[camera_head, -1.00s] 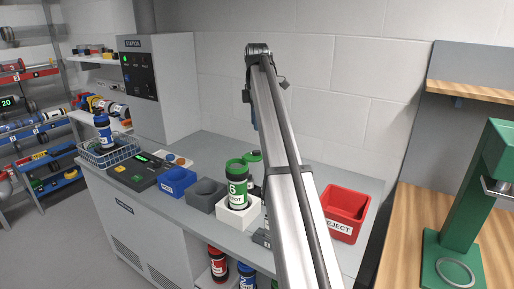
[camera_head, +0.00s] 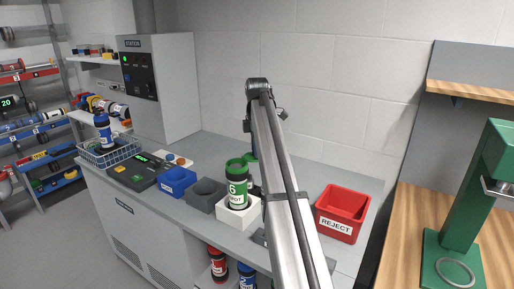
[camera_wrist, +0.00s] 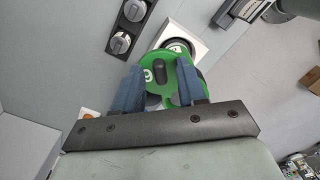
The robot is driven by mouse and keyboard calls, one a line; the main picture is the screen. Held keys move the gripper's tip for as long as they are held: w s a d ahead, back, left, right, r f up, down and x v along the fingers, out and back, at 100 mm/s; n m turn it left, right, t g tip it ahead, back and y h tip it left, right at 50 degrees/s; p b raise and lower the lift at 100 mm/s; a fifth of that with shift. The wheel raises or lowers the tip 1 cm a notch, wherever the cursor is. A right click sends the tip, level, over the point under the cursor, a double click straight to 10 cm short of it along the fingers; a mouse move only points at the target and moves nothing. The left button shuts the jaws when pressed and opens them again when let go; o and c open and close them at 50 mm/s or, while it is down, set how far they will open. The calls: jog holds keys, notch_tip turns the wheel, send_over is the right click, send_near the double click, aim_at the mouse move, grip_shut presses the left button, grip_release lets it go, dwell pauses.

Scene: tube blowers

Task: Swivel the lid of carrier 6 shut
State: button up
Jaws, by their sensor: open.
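Carrier 6 (camera_head: 237,190) is a green and black canister with a white label. It stands upright in a white square block (camera_head: 240,217) on the grey bench. Its green top shows in the head view, partly beside my arm. In the wrist view a green lid (camera_wrist: 160,87) with a white 6 and a dark raised bar is close up, and the white block (camera_wrist: 203,45) lies just beyond it. My gripper (camera_wrist: 158,70) is open, with its blue fingers on either side of the lid. I cannot tell whether they touch it. My arm hides the fingers in the head view.
A grey block (camera_head: 206,195) and a blue bin (camera_head: 177,181) stand left of the carrier. A red REJECT bin (camera_head: 341,212) is to the right. A wire basket (camera_head: 108,153) is at the bench's far left. A green press (camera_head: 470,195) stands on the wooden bench.

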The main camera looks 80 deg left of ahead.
grip_shut()
jog(key=shift+d, duration=0.1)
dwell(0.4)
